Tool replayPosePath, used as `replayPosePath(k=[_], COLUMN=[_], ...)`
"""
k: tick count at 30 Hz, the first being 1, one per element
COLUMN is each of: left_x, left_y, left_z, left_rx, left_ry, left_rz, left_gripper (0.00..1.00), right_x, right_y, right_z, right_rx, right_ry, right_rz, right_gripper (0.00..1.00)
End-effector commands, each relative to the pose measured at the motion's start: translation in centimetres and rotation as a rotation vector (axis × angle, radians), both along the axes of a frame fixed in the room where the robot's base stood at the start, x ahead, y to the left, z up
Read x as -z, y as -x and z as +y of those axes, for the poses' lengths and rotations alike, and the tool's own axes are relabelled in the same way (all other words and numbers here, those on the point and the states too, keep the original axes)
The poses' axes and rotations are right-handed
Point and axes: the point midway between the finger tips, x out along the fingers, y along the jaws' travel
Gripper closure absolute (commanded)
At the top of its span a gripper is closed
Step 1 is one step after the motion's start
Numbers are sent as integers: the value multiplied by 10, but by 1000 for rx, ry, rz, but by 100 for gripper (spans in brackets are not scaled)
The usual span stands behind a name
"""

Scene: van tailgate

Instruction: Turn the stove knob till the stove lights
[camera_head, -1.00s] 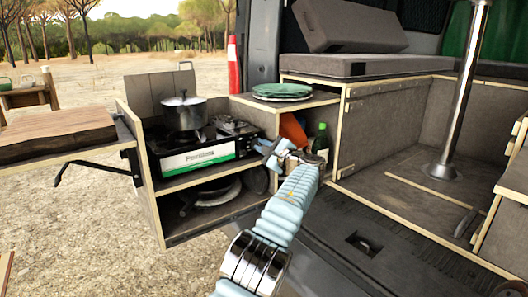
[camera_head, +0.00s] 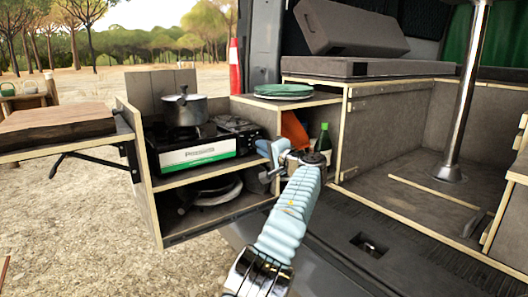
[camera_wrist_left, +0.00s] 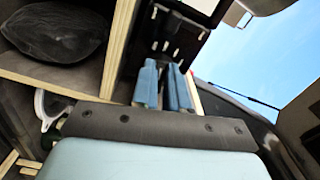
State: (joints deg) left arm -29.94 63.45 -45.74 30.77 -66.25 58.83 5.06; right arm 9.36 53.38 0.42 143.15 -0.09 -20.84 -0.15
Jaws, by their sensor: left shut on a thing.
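The camping stove (camera_head: 198,155), with a white and green front, stands on the upper shelf of the pull-out unit. A lidded steel pot (camera_head: 184,110) sits on it. My left gripper (camera_head: 266,150) is at the stove's right end, its blue fingers close together. In the left wrist view the fingers (camera_wrist_left: 163,88) point at the black stove panel (camera_wrist_left: 168,32) with white marks. The fingers are shut on the stove knob, which they hide. No flame can be seen. My right gripper is not in view.
Green plates (camera_head: 284,91) lie on the shelf right of the stove. A green bottle (camera_head: 322,140) and an orange item (camera_head: 295,130) stand below, close behind my left wrist. Dark cookware (camera_head: 215,190) lies on the lower shelf. A wooden board (camera_head: 60,125) is at the left.

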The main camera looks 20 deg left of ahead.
Motion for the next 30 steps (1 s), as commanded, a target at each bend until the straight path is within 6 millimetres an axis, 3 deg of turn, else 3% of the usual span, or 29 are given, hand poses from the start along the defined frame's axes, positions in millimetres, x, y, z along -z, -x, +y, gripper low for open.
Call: replayPosePath(k=[13, 30], left_x=[7, 8], left_y=[-1, -1], left_z=[-1, -1], left_rx=[-3, -5], left_ry=[173, 214], left_rz=[-215, -264], left_gripper=[100, 100], right_x=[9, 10], right_y=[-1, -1], right_z=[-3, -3], right_rx=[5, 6], right_ry=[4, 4], right_rz=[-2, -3], right_gripper=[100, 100])
